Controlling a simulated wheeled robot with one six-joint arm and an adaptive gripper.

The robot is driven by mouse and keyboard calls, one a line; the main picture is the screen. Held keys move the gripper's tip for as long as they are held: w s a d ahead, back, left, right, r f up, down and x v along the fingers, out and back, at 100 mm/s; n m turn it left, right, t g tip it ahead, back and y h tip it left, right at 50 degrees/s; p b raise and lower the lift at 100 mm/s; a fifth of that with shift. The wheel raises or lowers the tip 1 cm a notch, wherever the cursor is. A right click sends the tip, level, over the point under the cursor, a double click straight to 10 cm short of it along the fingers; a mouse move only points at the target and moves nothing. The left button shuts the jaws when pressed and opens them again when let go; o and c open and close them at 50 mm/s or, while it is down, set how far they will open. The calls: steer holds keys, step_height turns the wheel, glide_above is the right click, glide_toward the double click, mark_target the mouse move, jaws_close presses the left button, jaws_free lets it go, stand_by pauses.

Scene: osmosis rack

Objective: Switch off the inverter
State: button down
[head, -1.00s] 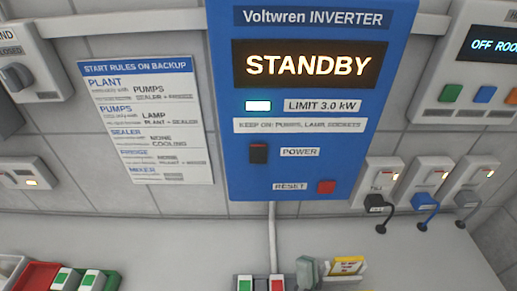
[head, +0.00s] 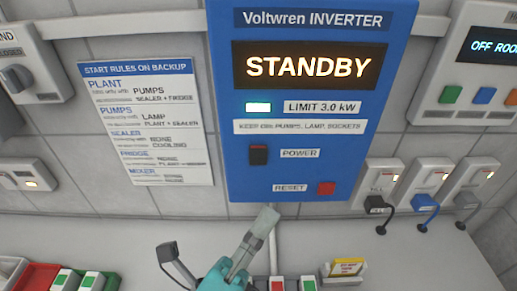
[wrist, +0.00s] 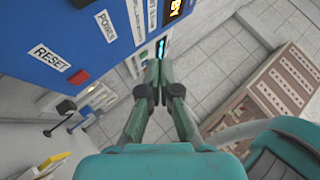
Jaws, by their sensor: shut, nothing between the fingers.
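The blue Voltwren inverter (head: 400,60) hangs on the wall, and its screen (head: 310,65) reads STANDBY. A lit light (head: 258,107) sits below the screen. The dark POWER switch (head: 258,155) is left of its label, and the red RESET button (head: 326,188) is lower right. My gripper (head: 268,216) is below the inverter's bottom edge, apart from the switch in the picture. The wrist view shows my gripper (wrist: 152,70) with both fingertips together and nothing between them. The red button (wrist: 78,77) and the POWER label (wrist: 107,27) are to its left there.
Three plugged sockets (head: 425,185) are to the right of the inverter. A rules sheet (head: 148,120) hangs on its left. A yellow card holder (head: 345,270) and a red tray (head: 38,275) stand below. The wall between sheet and inverter is bare.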

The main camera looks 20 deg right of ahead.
mark_target(258, 156)
steer(key=shift+w+a+r+m+g+y, duration=0.2)
steer(key=shift+a+m+g+y, duration=0.1)
steer(key=shift+a, duration=0.2)
steer(key=w+d+r, duration=0.1)
steer(key=w+d, duration=0.1)
steer(key=w, duration=0.6)
steer(key=shift+w+d, duration=0.15)
steer(key=shift+w, duration=0.05)
stand_by(1.6)
steer(key=shift+w+d, duration=0.1)
steer(key=shift+w, duration=0.3)
steer(key=shift+w+d+r, duration=0.1)
steer(key=shift+w, duration=0.2)
stand_by(0.5)
stand_by(0.4)
steer(key=shift+s+a, duration=0.2)
steer(key=shift+s, duration=0.55)
